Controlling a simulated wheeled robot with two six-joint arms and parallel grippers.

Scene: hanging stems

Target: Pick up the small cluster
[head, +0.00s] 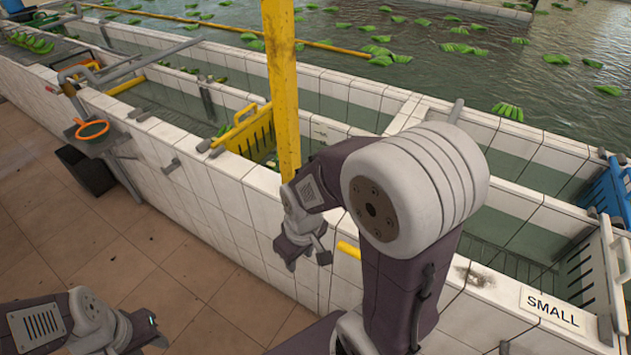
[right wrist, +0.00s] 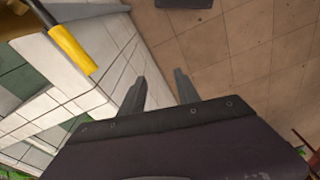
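Several green banana clusters float in the large pool at the back of the head view, among them one cluster (head: 507,111) at right and another (head: 461,48) further back. I cannot tell which is the small cluster. More green fruit (head: 30,42) lies at the far left. My right gripper (head: 308,257) hangs in front of the white tiled wall, far from the floating clusters. In the right wrist view its fingers (right wrist: 160,88) are apart with nothing between them, above the floor. My left gripper (head: 148,332) is low at left, and its fingers are unclear.
A yellow post (head: 283,85) stands just behind my right gripper. A SMALL sign (head: 552,307) is on the tiled ledge. The brown floor (head: 150,265) at left is mostly clear.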

